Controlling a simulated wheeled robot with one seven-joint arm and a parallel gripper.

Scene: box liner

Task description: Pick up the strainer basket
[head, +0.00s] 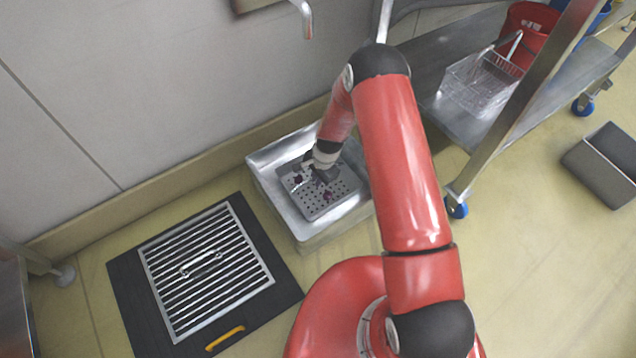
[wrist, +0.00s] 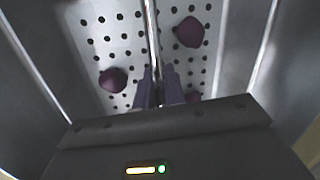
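The strainer basket (head: 316,207) is a grey perforated metal tray in the square steel floor sink (head: 262,172). It also fills the wrist view (wrist: 120,40), with a thin metal handle bar running up the middle. Several dark purple lumps lie in it, such as one lump (wrist: 190,32) at right and another (wrist: 113,79) at left. My gripper (head: 321,177) is over the basket; in the wrist view its two fingers (wrist: 158,88) stand close on either side of the handle bar, closed on it. Whether the basket touches the sink floor is hidden.
A black floor mat bears a slatted grate (head: 205,270) with a handle, and a yellow handle (head: 225,338) lies by it. A steel shelf cart at right holds a wire basket (head: 480,85) and a red bucket (head: 530,30). A grey bin (head: 605,165) stands far right.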

